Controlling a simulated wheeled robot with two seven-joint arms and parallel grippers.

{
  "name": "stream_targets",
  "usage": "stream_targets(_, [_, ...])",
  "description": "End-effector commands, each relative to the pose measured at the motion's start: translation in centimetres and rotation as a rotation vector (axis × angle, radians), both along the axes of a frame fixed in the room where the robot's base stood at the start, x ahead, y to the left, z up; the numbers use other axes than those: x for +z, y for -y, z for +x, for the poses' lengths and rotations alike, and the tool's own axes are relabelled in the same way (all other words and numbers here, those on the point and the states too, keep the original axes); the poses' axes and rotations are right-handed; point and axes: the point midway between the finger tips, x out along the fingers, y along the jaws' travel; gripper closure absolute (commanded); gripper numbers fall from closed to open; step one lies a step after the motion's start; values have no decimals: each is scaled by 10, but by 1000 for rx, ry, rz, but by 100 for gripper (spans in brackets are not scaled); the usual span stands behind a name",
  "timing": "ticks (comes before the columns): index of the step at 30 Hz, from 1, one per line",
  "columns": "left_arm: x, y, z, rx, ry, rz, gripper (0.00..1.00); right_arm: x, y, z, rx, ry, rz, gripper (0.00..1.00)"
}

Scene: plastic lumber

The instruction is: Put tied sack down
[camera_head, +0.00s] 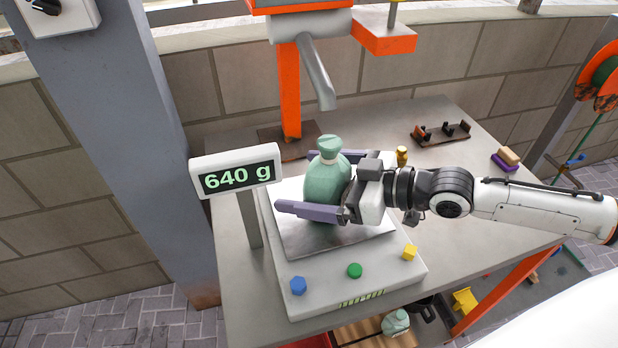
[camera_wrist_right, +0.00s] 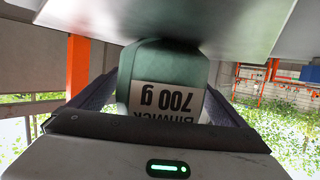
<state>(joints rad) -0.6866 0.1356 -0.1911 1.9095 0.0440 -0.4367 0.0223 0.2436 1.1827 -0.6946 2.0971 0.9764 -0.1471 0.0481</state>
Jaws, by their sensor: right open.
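The tied sack (camera_head: 326,185) is green with a knotted top and stands upright on the metal plate (camera_head: 290,238) of the scale. The scale's display (camera_head: 237,175) reads 640 g. My right gripper (camera_head: 297,181) is open, coming in from the right, with one purple finger on each side of the sack. In the right wrist view, which is upside down, the sack (camera_wrist_right: 140,68) stands between the spread fingers with its base at the plate. Its label (camera_wrist_right: 168,98) reads 700 g. Whether a finger touches it is unclear. My left gripper is out of view.
The scale's front (camera_head: 325,292) has blue, green and yellow knobs. An orange post (camera_head: 289,95) with a grey spout (camera_head: 318,75) rises behind the scale. A small rack (camera_head: 440,134), a brass weight (camera_head: 402,155) and a brush (camera_head: 507,158) are on the table. Another green sack (camera_head: 396,322) lies below.

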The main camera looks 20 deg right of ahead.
Motion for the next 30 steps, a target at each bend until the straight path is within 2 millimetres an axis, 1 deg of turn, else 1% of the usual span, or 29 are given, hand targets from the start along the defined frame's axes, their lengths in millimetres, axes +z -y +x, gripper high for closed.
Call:
stream_targets(5, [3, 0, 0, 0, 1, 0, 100, 4, 0, -1, 0, -1, -1, 4])
stream_targets(8, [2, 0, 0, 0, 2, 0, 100, 3, 8, -7, -3, -3, -4, 4])
stream_targets(12, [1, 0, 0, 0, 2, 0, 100, 9, 20, -22, 1, -4, -8, 4])
stream_targets(15, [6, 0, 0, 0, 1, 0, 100, 13, 29, -30, -5, -8, -3, 4])
stream_targets(21, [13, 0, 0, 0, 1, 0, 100, 21, 40, -45, 3, -7, -4, 4])
stream_targets(30, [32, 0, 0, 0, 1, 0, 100, 28, 56, -61, 0, -8, -2, 4])
